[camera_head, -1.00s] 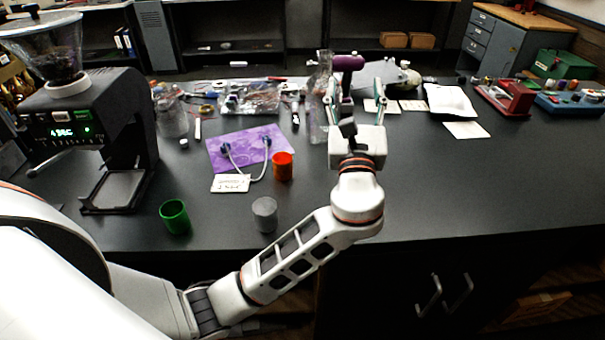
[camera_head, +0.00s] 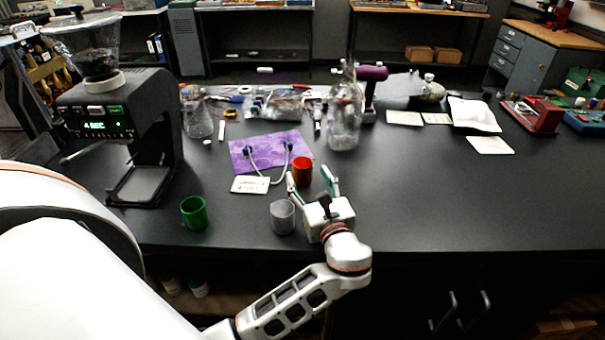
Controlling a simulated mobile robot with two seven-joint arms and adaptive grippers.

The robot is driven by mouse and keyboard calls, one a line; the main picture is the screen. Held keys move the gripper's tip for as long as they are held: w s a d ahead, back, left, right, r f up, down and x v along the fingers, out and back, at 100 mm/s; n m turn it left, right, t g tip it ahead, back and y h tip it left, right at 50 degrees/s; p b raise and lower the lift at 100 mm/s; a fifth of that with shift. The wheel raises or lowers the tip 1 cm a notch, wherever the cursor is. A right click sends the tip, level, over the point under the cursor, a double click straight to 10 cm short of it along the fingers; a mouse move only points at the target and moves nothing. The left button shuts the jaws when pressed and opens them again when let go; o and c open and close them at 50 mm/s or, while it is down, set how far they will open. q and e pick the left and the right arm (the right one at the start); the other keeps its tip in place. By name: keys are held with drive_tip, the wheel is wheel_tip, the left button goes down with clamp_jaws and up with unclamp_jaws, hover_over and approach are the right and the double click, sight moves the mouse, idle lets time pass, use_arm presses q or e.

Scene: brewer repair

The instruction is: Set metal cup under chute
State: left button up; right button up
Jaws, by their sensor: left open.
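The grey metal cup (camera_head: 282,217) stands upright near the front edge of the dark table. My left gripper (camera_head: 311,181) is just to its right, with its fingers spread open and nothing between them. The fingers point away from me, toward the red cup, and the gripper appears apart from the metal cup. The black grinder (camera_head: 118,120) stands at the left with a clear hopper on top and a lit display. Its chute is not clearly visible. The bay over its base tray (camera_head: 142,184) is empty. My right gripper is not in view.
A green cup (camera_head: 194,212) stands between the grinder and the metal cup. A red cup (camera_head: 302,170) stands behind my left gripper, near a purple mat (camera_head: 270,150) with a white cable. A glass bottle (camera_head: 344,115) stands farther back. The table's right side is mostly clear.

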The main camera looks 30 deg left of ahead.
sight(300, 159)
use_arm(q)
drive_tip(key=x, duration=0.7)
drive_tip(key=shift+d+p, duration=0.1)
drive_tip(key=shift+p, duration=0.25)
drive_tip(key=c, duration=1.2)
drive_tip(key=shift+c, duration=0.6)
drive_tip(key=shift+r, duration=0.15)
